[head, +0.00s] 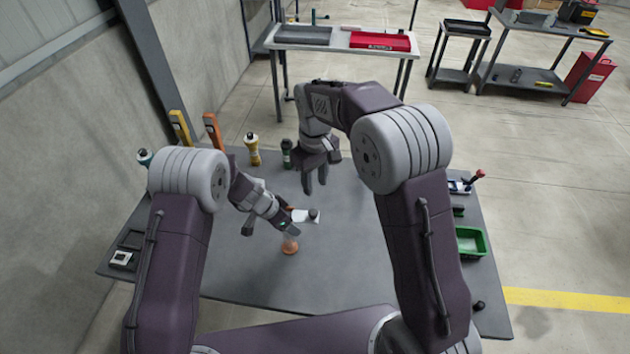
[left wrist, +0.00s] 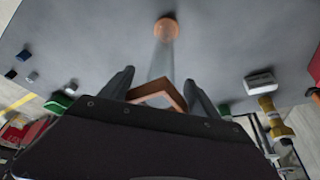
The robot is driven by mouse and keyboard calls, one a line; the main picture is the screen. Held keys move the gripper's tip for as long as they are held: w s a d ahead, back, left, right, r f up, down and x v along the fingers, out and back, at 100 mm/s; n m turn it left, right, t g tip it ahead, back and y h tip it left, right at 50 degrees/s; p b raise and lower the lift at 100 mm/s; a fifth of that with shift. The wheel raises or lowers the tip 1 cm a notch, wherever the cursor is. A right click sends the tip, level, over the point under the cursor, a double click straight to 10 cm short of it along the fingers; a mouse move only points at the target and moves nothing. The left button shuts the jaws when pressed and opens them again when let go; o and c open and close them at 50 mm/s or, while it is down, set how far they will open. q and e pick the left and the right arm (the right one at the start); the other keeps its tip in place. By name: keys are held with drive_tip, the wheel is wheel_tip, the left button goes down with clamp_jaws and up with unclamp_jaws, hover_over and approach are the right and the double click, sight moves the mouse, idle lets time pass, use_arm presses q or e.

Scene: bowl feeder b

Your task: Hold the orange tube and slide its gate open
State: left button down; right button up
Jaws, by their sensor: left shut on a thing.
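The orange tube shows in the left wrist view as a clear, see-through tube (left wrist: 160,62) with a round orange end (left wrist: 166,28) and an orange square collar (left wrist: 158,92). My left gripper (left wrist: 161,88) is shut on the tube at this collar. In the head view the round orange end (head: 290,247) shows just below my left gripper (head: 285,226), over the grey table. I cannot make out the gate or its position. My right gripper (head: 315,184) points down behind and right of the left one, with a gap between its fingers. It is empty and apart from the tube.
A yellow bottle (head: 253,150) and dark green bottle (head: 287,153) stand at the table's (head: 345,265) back edge. A green bin (head: 472,242) is at the right. The table's front middle is clear.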

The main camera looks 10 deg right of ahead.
use_arm(q)
drive_tip(key=shift+c, duration=0.4)
unclamp_jaws()
drive_tip(key=v, duration=1.2)
use_arm(e)
wheel_tip(320, 180, down, 5)
drive_tip(key=b, duration=0.5)
drive_tip(key=shift+f, duration=0.15)
use_arm(q)
drive_tip(key=s+a, duration=0.4)
drive_tip(key=a, duration=0.3)
drive_tip(key=shift+s, duration=0.25)
